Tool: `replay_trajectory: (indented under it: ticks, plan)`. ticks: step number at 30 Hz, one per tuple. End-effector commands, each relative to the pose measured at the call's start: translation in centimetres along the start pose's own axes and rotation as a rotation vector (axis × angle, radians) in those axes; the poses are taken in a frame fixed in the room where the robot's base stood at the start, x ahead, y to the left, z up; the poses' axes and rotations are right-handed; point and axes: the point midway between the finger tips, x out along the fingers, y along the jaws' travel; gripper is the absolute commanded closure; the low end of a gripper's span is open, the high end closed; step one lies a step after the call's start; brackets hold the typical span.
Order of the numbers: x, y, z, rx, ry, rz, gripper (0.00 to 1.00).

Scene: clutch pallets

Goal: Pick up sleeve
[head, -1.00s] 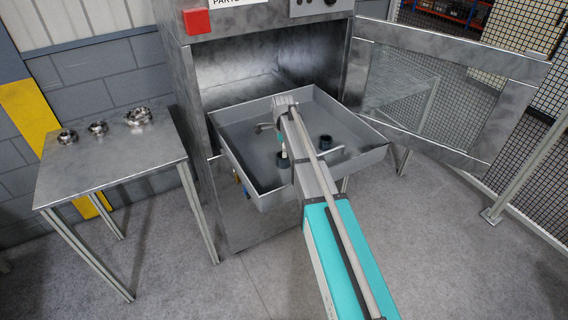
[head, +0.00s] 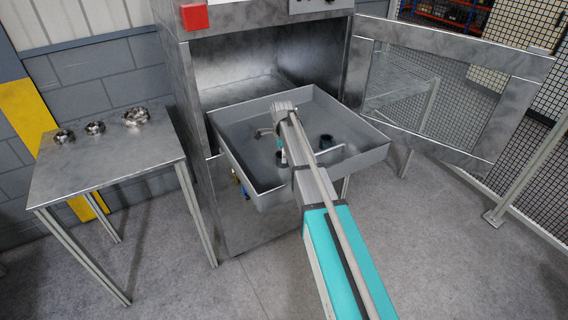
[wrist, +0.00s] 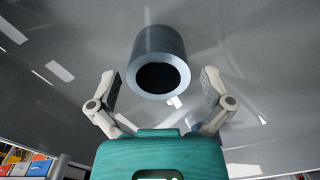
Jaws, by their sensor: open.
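The sleeve (wrist: 155,42) is a dark grey hollow cylinder in the wrist view, its open end facing the camera. It stands on the grey tray floor. My gripper (wrist: 160,86) is open, one finger to each side of the sleeve's near end, with a gap on both sides. In the head view my arm hides most of the gripper (head: 281,156). A dark cylinder (head: 326,142) shows in the tray to the right of my arm; I cannot tell whether it is the same sleeve.
The shallow grey tray (head: 250,184) has raised walls and sits at the opening of a metal cabinet (head: 188,112). The cabinet's mesh door (head: 515,66) stands open at right. A metal table (head: 105,168) at left holds three ring-shaped metal parts (head: 135,117).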

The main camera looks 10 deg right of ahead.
Motion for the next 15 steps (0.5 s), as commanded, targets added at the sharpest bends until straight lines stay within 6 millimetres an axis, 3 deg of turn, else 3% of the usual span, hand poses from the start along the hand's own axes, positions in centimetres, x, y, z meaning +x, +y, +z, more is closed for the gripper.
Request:
replay_trajectory:
  ticks: [6, 15]
  plan:
    - [1.8, 0.0, 0.0, 0.0, 0.0, 0.0, 0.0]
    - [2.1, 0.0, 0.1, -0.001, 0.0, 0.0, 0.0]
